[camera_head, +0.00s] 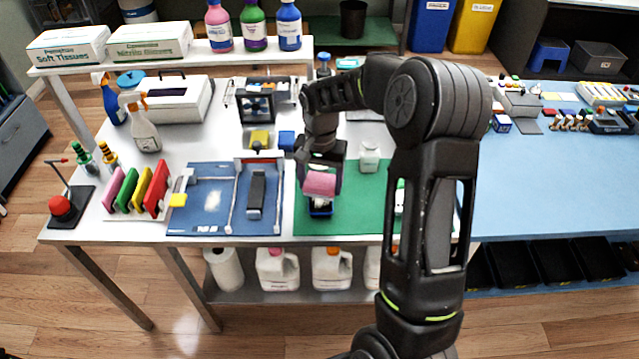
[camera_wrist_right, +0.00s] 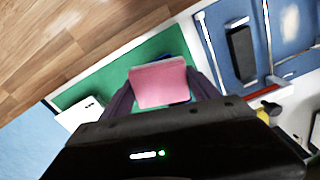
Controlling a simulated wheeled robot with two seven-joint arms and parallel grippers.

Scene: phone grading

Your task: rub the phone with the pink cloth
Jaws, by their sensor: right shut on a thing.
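My right gripper (camera_head: 321,188) is shut on a pink cloth (camera_head: 320,184) above the green mat (camera_head: 345,222). The cloth also shows between the fingers in the right wrist view (camera_wrist_right: 160,84). A white phone-like thing (camera_wrist_right: 80,113) lies on the green mat's other side, mostly hidden by my arm in the head view. My left gripper is not in view.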

